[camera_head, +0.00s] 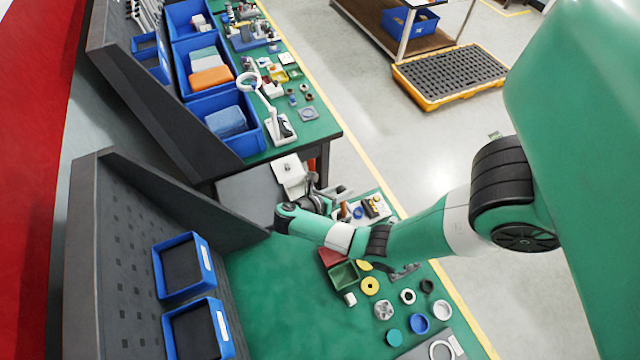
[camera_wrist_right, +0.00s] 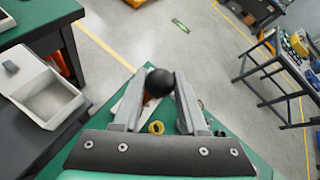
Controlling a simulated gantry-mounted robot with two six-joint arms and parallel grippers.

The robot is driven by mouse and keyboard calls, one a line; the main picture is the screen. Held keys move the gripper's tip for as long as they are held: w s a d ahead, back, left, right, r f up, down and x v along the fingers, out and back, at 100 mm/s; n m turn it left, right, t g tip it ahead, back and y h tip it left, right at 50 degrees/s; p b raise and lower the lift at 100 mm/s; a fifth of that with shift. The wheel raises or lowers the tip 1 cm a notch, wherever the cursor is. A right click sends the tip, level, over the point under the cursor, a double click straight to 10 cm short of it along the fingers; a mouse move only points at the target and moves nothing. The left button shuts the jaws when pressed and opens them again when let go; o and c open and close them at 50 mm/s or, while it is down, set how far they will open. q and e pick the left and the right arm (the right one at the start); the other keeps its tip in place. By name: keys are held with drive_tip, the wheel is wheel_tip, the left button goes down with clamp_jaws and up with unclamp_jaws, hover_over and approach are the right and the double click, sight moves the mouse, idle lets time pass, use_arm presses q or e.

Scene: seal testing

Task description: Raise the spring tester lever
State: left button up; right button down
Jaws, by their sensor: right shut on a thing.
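My right arm reaches in from the right in the head view, with its gripper (camera_head: 328,194) near the back end of the front green bench. The right wrist view shows the gripper (camera_wrist_right: 158,92) with its two grey fingers closed on a black ball knob (camera_wrist_right: 159,81), one finger on each side. I take the knob to be the end of the spring tester lever. The rest of the lever and the tester body are largely hidden by the gripper and arm, so I cannot tell the lever's angle. My left gripper is not seen.
A white box-like device (camera_head: 291,176) stands beyond the gripper. Coloured rings and small parts, including a yellow ring (camera_head: 370,286), lie on the front bench (camera_head: 285,305). Blue bins (camera_head: 182,266) hang at left. A black-and-yellow pallet (camera_head: 450,75) lies on the floor.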

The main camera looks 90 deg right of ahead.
drive_tip(key=shift+w+a+f, duration=0.25)
drive_tip(key=shift+w+f, duration=0.05)
drive_tip(key=shift+w, duration=0.25)
drive_tip(key=shift+c, duration=2.3)
unclamp_jaws()
drive_tip(key=shift+w, duration=0.1)
drive_tip(key=shift+r, duration=0.1)
drive_tip(key=shift+g, duration=0.3)
